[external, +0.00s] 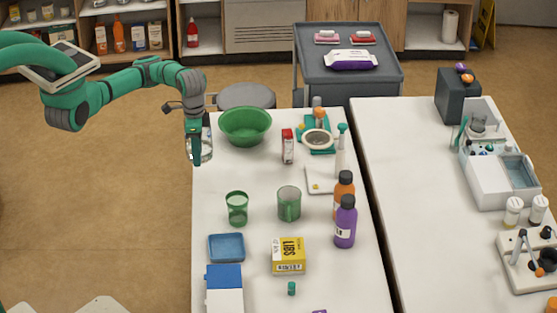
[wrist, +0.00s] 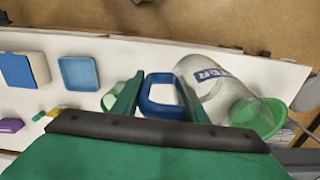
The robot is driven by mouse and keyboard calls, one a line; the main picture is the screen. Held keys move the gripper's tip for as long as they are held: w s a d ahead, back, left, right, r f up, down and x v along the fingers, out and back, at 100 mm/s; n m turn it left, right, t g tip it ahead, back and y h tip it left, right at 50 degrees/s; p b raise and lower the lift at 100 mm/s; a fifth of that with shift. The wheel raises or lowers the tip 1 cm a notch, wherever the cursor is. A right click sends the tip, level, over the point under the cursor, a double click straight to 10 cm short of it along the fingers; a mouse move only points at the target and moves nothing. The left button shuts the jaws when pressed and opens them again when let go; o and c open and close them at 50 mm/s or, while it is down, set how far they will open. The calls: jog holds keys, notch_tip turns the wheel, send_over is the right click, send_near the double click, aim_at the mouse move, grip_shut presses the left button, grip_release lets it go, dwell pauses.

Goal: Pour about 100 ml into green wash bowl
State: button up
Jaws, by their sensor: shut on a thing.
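The green wash bowl (external: 245,124) stands on the white table near its far left corner. It also shows in the wrist view (wrist: 258,118), partly behind a clear jug (wrist: 212,88) with a blue-lettered label. My gripper (external: 195,152) is shut on the jug's blue handle (wrist: 160,108), with one finger on each side of it. In the external view the jug (external: 207,148) is partly hidden by my gripper, at the table's left edge and left of the bowl. I cannot make out the liquid level or any stream.
A green tumbler (external: 237,209), a green mug (external: 289,204), a blue tray (external: 226,247) and a yellow box (external: 288,255) stand nearer on the table. A red-and-white carton (external: 287,147) is right of the bowl. A grey stool (external: 246,96) is behind.

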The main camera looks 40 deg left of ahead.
jog(key=w+d+r+n, duration=0.2)
jog(key=w+d+r, duration=0.15)
jog(key=w, duration=0.45)
jog(key=w+d+r+n, duration=0.2)
jog(key=w+d, duration=0.2)
jog(key=w, duration=0.4)
jog(key=w+d+r+n, duration=0.2)
jog(key=w+d, duration=0.2)
jog(key=w, duration=0.4)
jog(key=w+n, duration=0.4)
jog(key=w, duration=0.9)
jog(key=w+a+f+n, duration=0.2)
jog(key=w+f+n, duration=0.1)
jog(key=w+f, duration=0.3)
jog(key=shift+w+a+f+n, duration=0.15)
jog(key=shift+w+a+n, duration=0.2)
jog(key=shift+w, duration=0.6)
jog(key=shift+w+a+f, duration=0.1)
jog(key=shift+a+f, duration=0.05)
jog(key=shift+f, duration=0.35)
jog(key=shift+n, duration=0.65)
jog(key=shift+a+f, duration=0.25)
jog(key=shift+f, duration=0.65)
jog(key=shift+a+f, duration=0.3)
jog(key=shift+f, duration=0.65)
jog(key=shift+a+f, duration=0.25)
jog(key=shift+f, duration=0.65)
